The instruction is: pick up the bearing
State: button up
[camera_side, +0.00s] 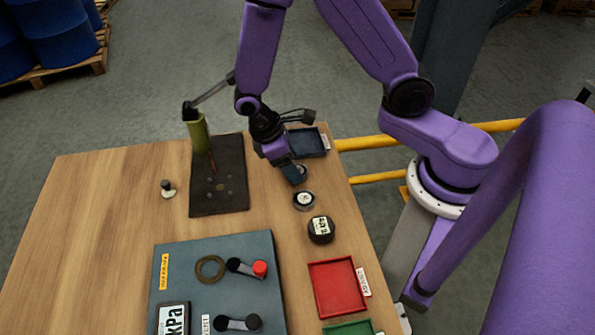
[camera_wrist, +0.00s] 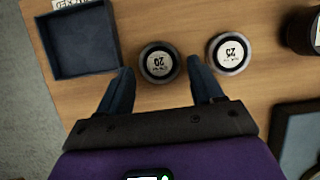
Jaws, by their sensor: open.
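Two round bearing-like parts with dark rims and pale marked faces lie flat on the table; I cannot tell which one the task means. In the wrist view the part marked 20 (camera_wrist: 159,63) lies between my spread fingertips, and the part marked 25 (camera_wrist: 230,53) lies just outside the right finger. In the side view the 25 part (camera_side: 304,200) is in the open, while the 20 part (camera_side: 302,171) is partly hidden by my gripper (camera_side: 294,174). My gripper (camera_wrist: 159,72) is open and empty, pointing down. Whether the fingers touch anything is unclear.
A dark blue tray (camera_side: 307,142) stands close behind my gripper. A dark labelled cylinder (camera_side: 321,230) and a red tray (camera_side: 335,290) are nearer the front. A grey panel (camera_side: 180,275) carries levers and a ring.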

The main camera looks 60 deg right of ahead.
jog(key=shift+s+d+f, duration=0.2)
jog(key=shift+f, duration=0.4)
jog(key=shift+c, duration=0.3)
jog(key=c, duration=0.8)
jog(key=shift+r, duration=0.1)
jog(key=shift+c, duration=0.2)
jog(key=shift+r, duration=0.8)
jog(key=s+d+r, duration=0.3)
jog(key=s+r, duration=0.8)
jog(key=s, duration=0.2)
jog(key=shift+s+d, duration=0.15)
jog(key=shift+s, duration=0.15)
